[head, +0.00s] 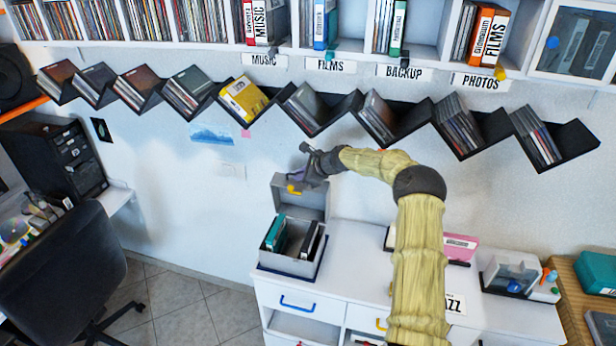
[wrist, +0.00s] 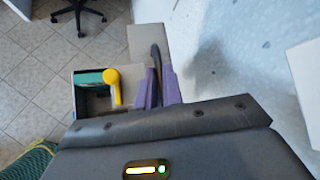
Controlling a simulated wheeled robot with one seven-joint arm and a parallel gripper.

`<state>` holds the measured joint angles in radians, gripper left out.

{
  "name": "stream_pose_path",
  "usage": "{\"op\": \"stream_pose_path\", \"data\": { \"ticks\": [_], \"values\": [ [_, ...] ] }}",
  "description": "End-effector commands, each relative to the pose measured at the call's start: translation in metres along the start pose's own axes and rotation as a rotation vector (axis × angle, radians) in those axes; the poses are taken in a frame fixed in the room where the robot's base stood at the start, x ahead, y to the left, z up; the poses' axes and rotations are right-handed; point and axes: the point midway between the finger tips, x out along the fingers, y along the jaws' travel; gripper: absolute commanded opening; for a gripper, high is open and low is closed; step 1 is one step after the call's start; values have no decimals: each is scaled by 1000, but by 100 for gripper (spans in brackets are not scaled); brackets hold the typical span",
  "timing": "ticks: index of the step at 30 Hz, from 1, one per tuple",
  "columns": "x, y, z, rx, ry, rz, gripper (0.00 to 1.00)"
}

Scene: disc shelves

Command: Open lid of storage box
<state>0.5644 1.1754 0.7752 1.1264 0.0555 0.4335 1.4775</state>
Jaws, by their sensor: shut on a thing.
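The grey storage box (head: 289,266) stands on the white cabinet in the head view. Its lid (head: 312,203) is raised, standing about upright at the back of the box, with a yellow handle (head: 293,190) on its front. The box is open, with teal and dark cases inside; it also shows in the wrist view (wrist: 76,102). My gripper (head: 296,178) is at the lid's upper left edge and is shut on the lid. In the wrist view its purple fingers (wrist: 158,88) are beside the yellow handle (wrist: 115,86); the exact contact is partly hidden.
The white cabinet top (head: 350,245) has a pink box (head: 460,246) and a clear container (head: 510,272) to the right. Zigzag black disc shelves (head: 405,125) hang on the wall above my arm. A black chair (head: 65,265) stands left, with free floor between.

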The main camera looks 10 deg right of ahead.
Motion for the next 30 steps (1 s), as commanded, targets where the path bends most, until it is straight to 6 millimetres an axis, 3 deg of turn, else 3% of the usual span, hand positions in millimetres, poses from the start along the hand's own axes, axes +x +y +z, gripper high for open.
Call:
{"op": "stream_pose_path", "data": {
  "ticks": [9, 22, 23, 25, 30],
  "values": [
    [11, -2, 6, -14, -7, 15, 0],
    [11, -2, 6, -15, -8, 16, 0],
    [11, -2, 6, -15, -8, 16, 14],
    [11, -2, 6, -15, -7, 15, 28],
    [10, -4, 6, -14, -7, 13, 31]
  ]
}}
